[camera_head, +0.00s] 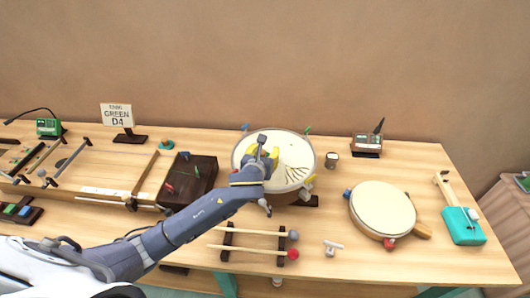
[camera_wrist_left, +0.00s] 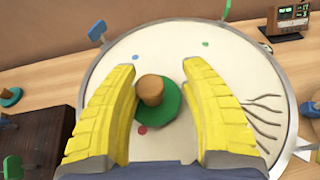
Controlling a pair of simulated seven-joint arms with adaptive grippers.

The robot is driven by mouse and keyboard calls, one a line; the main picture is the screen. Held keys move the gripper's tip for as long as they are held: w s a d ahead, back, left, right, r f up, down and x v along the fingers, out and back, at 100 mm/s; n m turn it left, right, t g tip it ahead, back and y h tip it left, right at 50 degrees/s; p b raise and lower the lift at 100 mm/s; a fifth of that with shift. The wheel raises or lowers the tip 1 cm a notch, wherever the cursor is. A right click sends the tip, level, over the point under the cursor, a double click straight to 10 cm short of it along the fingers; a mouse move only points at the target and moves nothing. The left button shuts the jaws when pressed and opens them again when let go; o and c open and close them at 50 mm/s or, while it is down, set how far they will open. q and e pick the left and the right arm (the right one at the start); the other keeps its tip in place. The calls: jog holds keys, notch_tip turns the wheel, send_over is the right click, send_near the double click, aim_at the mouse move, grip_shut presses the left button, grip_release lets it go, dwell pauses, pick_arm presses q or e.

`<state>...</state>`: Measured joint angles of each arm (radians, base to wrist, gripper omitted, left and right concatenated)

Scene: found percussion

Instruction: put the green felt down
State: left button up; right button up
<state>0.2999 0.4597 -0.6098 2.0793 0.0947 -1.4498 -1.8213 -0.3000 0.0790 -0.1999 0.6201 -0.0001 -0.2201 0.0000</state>
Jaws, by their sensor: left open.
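The green felt is a round green disc (camera_wrist_left: 171,104) with a brown knob (camera_wrist_left: 151,90) on top. In the left wrist view it appears to rest on the cream drum head (camera_wrist_left: 150,45), beside a small red dot. My left gripper (camera_wrist_left: 159,80) is open, its yellow fingers on either side of the felt, with a visible gap at least on the right. In the head view the left gripper (camera_head: 263,157) is over the drum (camera_head: 306,150) and hides the felt. My right gripper is not in view.
A second green disc with a knob (camera_head: 166,145) sits left, behind a dark box (camera_head: 188,178). A sign (camera_head: 117,116) reads GREEN D4. Two mallets (camera_head: 250,249) lie in front of the drum. A frame drum (camera_head: 382,208) and teal-based object (camera_head: 463,226) stand right.

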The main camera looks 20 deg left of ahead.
pick_arm(q)
jog(key=shift+r, duration=0.15)
jog(key=v, duration=1)
jog(key=shift+s+d, duration=0.1)
jog(key=shift+s, duration=0.3)
jog(key=o, duration=0.3)
jog(key=shift+s+r, duration=0.25)
jog(key=shift+s, duration=0.15)
jog(key=o, duration=0.6)
jog(key=shift+s, duration=0.15)
